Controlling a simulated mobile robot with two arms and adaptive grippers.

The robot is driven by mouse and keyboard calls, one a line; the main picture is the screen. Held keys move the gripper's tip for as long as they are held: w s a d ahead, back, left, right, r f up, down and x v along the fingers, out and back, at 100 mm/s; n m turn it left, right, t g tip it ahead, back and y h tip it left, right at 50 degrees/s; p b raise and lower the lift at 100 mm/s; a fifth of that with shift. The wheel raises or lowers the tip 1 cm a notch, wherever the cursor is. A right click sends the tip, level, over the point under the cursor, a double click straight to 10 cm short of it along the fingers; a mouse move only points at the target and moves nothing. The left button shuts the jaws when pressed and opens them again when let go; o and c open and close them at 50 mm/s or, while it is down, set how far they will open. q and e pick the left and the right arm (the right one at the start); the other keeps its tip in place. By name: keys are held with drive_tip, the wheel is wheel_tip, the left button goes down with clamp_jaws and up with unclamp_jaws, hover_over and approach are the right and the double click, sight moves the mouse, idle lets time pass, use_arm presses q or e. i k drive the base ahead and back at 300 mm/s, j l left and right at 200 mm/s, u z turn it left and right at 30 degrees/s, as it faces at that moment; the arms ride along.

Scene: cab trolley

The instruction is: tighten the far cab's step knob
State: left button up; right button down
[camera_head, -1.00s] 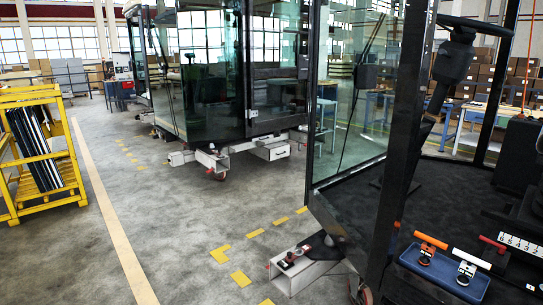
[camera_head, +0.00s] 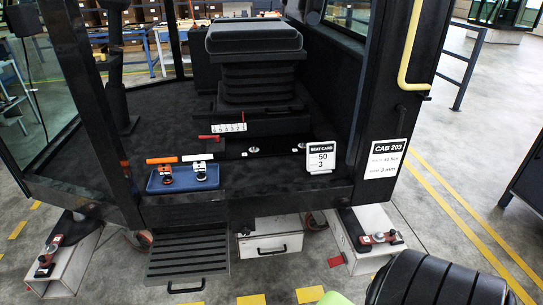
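The nearest cab fills the view and bears a sign (camera_head: 386,158) reading CAB 203. Its black ribbed step (camera_head: 188,255) hangs below the floor edge, with a handle along its lower edge. I cannot make out a step knob on it. Small clamps with red parts sit on the trolley's white ends, one at the left (camera_head: 49,255) and one at the right (camera_head: 380,239). Part of another machine or cab (camera_head: 503,14) shows at the top right; I cannot tell which one it is. Neither gripper is in view.
A blue tray (camera_head: 183,178) with orange-handled and white-handled tools lies on the cab floor before the black seat (camera_head: 254,60). A SEAT CARD (camera_head: 320,157) stands right of it. A white drawer (camera_head: 271,246) is below. Open floor (camera_head: 455,190) lies to the right.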

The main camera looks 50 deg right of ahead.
sight(245, 232)
drive_tip(key=z, duration=1.2)
